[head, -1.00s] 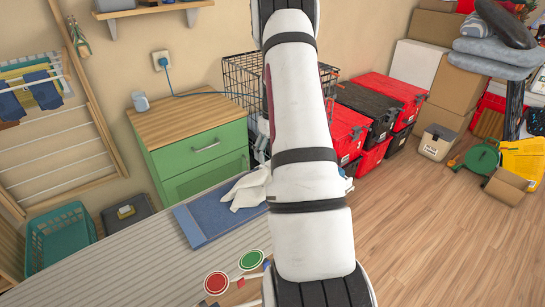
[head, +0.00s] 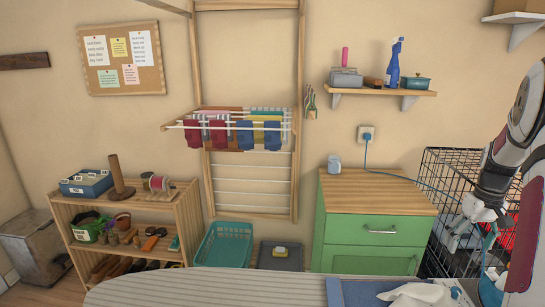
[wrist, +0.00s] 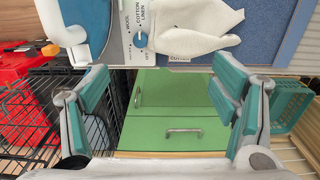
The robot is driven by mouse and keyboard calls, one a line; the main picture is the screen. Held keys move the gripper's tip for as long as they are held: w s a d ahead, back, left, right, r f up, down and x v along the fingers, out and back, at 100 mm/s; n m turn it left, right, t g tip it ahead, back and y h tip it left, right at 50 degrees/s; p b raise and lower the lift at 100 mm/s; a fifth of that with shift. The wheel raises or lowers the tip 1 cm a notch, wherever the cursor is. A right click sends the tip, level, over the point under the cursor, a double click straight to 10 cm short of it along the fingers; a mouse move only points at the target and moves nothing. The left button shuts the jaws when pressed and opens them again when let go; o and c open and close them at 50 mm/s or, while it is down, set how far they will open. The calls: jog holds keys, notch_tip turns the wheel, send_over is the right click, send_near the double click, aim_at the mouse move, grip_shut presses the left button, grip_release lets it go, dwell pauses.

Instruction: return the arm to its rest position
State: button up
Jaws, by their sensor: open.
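My arm comes in at the right edge of the head view, bent, with my gripper (head: 472,240) hanging in front of the wire crate. In the wrist view my gripper (wrist: 163,82) shows two teal-padded fingers spread wide. Nothing is between them; the green cabinet (wrist: 170,105) shows through the gap, beyond the fingers.
The wire crate (head: 440,165) stands right of the green cabinet (head: 368,232). A white cloth (head: 415,294) lies on a blue pad (head: 335,294) at the table's (head: 215,292) right end. Red totes (wrist: 25,110) show in the wrist view. A shelf rack (head: 125,225) stands left.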

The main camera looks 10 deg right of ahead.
jog(key=a+r+n+t, duration=0.1)
jog(key=a+r, duration=0.5)
jog(key=a, duration=0.3)
jog(key=a+r+t+h, duration=0.1)
jog(key=a+r, duration=0.4)
jog(key=a, duration=0.3)
jog(key=a+r+n, duration=0.1)
jog(key=a+r, duration=0.5)
jog(key=a, duration=0.3)
jog(key=s+a+r+n+t+y, duration=0.1)
jog(key=s+a+t, duration=0.2)
jog(key=s+a, duration=1.2)
jog(key=a, duration=0.3)
jog(key=shift+s+n, duration=0.3)
